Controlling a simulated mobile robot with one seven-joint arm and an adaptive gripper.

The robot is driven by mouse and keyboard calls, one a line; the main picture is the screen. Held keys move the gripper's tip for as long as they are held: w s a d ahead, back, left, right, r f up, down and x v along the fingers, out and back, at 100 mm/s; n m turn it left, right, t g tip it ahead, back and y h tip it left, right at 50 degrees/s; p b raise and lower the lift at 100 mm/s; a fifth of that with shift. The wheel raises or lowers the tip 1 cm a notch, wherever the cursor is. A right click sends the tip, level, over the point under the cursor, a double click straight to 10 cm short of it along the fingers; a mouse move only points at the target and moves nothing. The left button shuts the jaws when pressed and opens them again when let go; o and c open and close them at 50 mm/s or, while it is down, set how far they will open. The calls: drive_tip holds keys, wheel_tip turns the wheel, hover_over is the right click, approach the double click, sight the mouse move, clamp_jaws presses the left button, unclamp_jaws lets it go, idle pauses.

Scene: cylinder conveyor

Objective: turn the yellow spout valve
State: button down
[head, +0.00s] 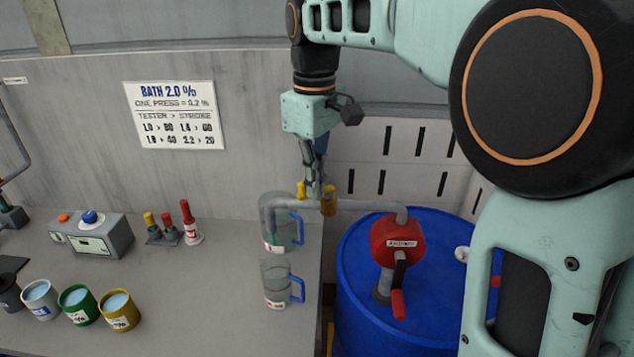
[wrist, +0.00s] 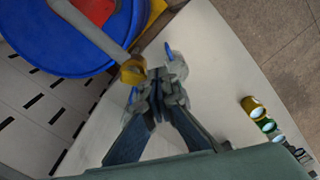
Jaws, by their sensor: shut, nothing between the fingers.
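The yellow spout valve (head: 329,203) sits on the grey spout pipe (head: 362,205) that runs left from the red pump head (head: 397,240) on the blue drum. A smaller yellow piece (head: 301,189) shows just left of my fingers. My gripper (head: 313,188) points down at the pipe, shut and empty, with its fingertips close beside the valve. In the wrist view the valve (wrist: 133,71) is just left of the closed fingertips (wrist: 158,78). I cannot tell whether they touch it. The fingers hide part of the pipe and valve.
Two clear jugs with blue handles stand at the bench edge, the rear one (head: 280,222) below the spout, the front one (head: 276,282) nearer. The blue drum (head: 440,260) is right of the bench. Several cups, including a green one (head: 80,305), stand at the left.

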drive_tip(key=shift+w+a, duration=0.15)
drive_tip(key=shift+w, duration=0.25)
drive_tip(key=shift+p, duration=0.3)
drive_tip(key=shift+w+r, duration=0.1)
drive_tip(key=shift+w, duration=0.15)
drive_tip(key=shift+w+a+p, duration=0.1)
drive_tip(key=shift+w+p, duration=0.35)
drive_tip(key=shift+p, duration=0.1)
drive_tip(key=shift+w, duration=0.1)
drive_tip(key=c, duration=0.8)
unclamp_jaws()
